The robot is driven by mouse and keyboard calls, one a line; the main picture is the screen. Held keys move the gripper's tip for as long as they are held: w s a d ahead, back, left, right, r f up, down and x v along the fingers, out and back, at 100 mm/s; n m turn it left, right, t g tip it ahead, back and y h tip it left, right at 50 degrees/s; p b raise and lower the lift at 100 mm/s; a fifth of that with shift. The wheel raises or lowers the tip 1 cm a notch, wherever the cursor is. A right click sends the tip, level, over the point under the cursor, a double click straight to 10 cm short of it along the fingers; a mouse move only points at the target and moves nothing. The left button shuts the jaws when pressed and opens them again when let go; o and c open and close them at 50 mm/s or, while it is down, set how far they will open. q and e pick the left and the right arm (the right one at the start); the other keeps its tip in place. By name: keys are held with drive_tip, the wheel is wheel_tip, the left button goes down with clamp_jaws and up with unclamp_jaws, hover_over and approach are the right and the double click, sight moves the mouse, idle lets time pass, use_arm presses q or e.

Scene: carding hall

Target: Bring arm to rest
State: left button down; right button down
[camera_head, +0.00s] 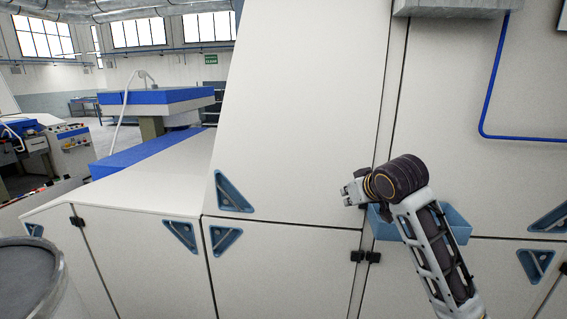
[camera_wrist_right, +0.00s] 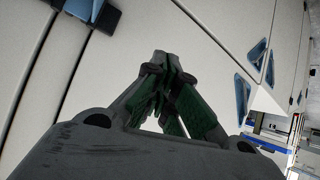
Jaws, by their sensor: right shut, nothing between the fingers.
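My right arm comes up from the lower right of the head view. My right gripper (camera_head: 352,192) points left in front of the white machine cabinet (camera_head: 300,110). In the right wrist view the fingers of the right gripper (camera_wrist_right: 166,62) meet at their tips with nothing between them. The cabinet's white panels fill the background there. I cannot tell from these views whether the gripper touches the cabinet. My left gripper is in neither view.
A blue bin (camera_head: 455,222) sits on the cabinet front behind my right arm. Blue triangular handles (camera_head: 232,192) mark the doors. A grey round drum (camera_head: 30,285) stands at the lower left. Blue-topped machines (camera_head: 160,97) and a control panel stand further back on the left.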

drive_tip(key=s+f+g, duration=0.2)
drive_tip(key=s+f, duration=0.4)
drive_tip(key=f, duration=0.6)
drive_tip(key=s+f+g, duration=0.1)
drive_tip(key=s+f, duration=0.5)
drive_tip(key=f, duration=0.6)
drive_tip(key=s+d+f+m+g+h, duration=0.1)
drive_tip(key=s+d+f+g, duration=0.1)
drive_tip(key=s+f, duration=0.65)
drive_tip(key=s+d+f+g+h, duration=0.15)
drive_tip(key=s+f, duration=0.35)
drive_tip(key=s, duration=0.7)
drive_tip(key=s+f+g, duration=0.2)
drive_tip(key=s+f, duration=0.1)
drive_tip(key=f, duration=3)
drive_tip(key=s+d+f, duration=0.2)
drive_tip(key=s+f, duration=0.8)
drive_tip(key=s, duration=0.1)
drive_tip(key=s+d+f, duration=0.2)
drive_tip(key=s+f, duration=0.8)
drive_tip(key=s, duration=0.1)
drive_tip(key=shift+s+d+g+y, duration=0.15)
drive_tip(key=shift+d+g+y, duration=0.2)
drive_tip(key=shift+d+g, duration=0.1)
